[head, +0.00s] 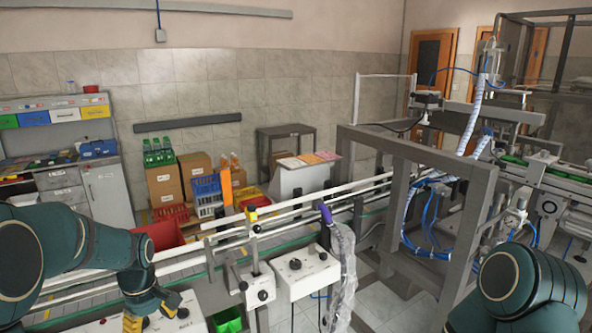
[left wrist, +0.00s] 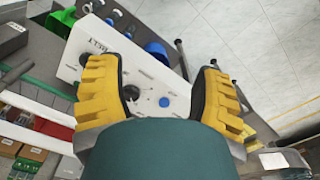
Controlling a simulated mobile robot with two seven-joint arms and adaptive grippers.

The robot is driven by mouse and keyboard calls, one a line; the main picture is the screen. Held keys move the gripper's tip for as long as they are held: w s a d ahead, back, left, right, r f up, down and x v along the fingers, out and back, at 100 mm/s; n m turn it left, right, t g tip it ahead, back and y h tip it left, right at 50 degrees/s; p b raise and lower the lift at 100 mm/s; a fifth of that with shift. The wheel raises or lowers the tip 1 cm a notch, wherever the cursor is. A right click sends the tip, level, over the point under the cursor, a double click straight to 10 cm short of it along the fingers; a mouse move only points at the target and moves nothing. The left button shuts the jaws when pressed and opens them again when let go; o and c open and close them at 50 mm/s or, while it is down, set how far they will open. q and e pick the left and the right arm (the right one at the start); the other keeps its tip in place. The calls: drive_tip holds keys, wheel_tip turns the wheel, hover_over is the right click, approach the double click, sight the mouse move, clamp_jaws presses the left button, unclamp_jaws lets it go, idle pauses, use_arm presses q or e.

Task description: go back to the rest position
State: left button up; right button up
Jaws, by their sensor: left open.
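Behind the fingers in that view is a white control box (left wrist: 145,82) with dark knobs and a blue button. I cannot tell how far the fingers are from it. My right arm shows at the lower right of the head view, but its gripper is out of the picture.
A conveyor with pale rails (head: 290,203) runs across the middle. Another white control box (head: 305,272) is on its front, beside a purple-topped, plastic-wrapped post (head: 342,262). A red bin (head: 165,234) is behind my left arm. A grey machine frame (head: 470,200) stands at right.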

use_arm(q)
drive_tip(key=s+d+f+m+h+b, duration=0.1)
drive_tip(key=s+d+f+m, duration=0.1)
drive_tip(key=d+f, duration=0.35)
drive_tip(key=s+d+f+m+b, duration=0.1)
drive_tip(key=s+d+f+m, duration=0.1)
drive_tip(key=f, duration=0.6)
drive_tip(key=s+d+f+m+h+b, duration=0.1)
drive_tip(key=d+f+m, duration=0.15)
drive_tip(key=f, duration=0.35)
drive_tip(key=s+d+f+m+t+h+b, duration=0.1)
drive_tip(key=s+d+f+m, duration=0.3)
drive_tip(key=s+d+f, duration=0.4)
drive_tip(key=s+d+t+b, duration=0.1)
drive_tip(key=s+d, duration=0.2)
drive_tip(key=shift+s+f+h, duration=0.25)
drive_tip(key=shift+f+h, duration=0.15)
use_arm(e)
drive_tip(key=f, duration=0.3)
drive_tip(key=s+f, duration=0.1)
drive_tip(key=f, duration=0.1)
drive_tip(key=shift+a+f, duration=0.15)
drive_tip(key=shift+f, duration=0.05)
